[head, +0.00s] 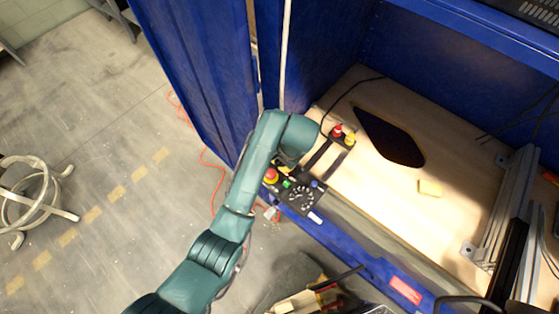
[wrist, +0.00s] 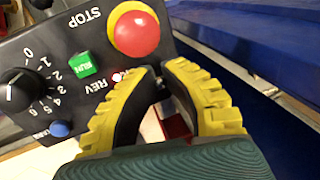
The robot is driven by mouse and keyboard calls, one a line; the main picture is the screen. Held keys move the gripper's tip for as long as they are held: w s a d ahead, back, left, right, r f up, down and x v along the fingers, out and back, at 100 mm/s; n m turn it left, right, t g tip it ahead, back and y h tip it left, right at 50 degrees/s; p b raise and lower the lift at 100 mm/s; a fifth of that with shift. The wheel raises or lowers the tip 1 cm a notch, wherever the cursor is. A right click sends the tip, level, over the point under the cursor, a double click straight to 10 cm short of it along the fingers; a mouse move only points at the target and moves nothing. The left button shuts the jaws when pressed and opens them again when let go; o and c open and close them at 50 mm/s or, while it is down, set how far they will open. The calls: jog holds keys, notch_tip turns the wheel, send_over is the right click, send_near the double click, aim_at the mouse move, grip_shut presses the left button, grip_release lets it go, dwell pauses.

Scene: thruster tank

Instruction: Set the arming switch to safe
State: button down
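A black control panel (head: 297,193) lies on the near edge of the wooden bench; it fills the upper left of the wrist view (wrist: 95,35). It carries a red STOP button on a yellow ring (wrist: 136,33), a green RUN button (wrist: 82,65), a numbered dial (wrist: 17,91), a blue button (wrist: 60,129) and a small red-and-white part (wrist: 118,76) by the REV marking. I cannot tell which part is the arming switch. My gripper (wrist: 160,77) has yellow-and-black fingers whose tips nearly meet beside the panel's edge. I see nothing held between them. In the head view my arm hides part of it.
Blue walls stand at left and back; a metal frame (head: 500,215) is at right.

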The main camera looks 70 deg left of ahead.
jog(key=shift+r, duration=0.1)
dwell(0.3)
jog(key=shift+w+r+g+h+p, duration=0.15)
jog(key=shift+r+g+h+p, duration=0.2)
jog(key=shift+p, duration=0.9)
jog(key=shift+w+a+f+g+h, duration=0.25)
jog(key=shift+f+g+h, duration=0.2)
jog(key=shift+g, duration=0.4)
jog(key=shift+f+m+g+b, duration=0.1)
jog(key=shift+m+g+b, duration=0.2)
jog(key=shift+b, duration=0.15)
jog(key=shift+h, duration=0.3)
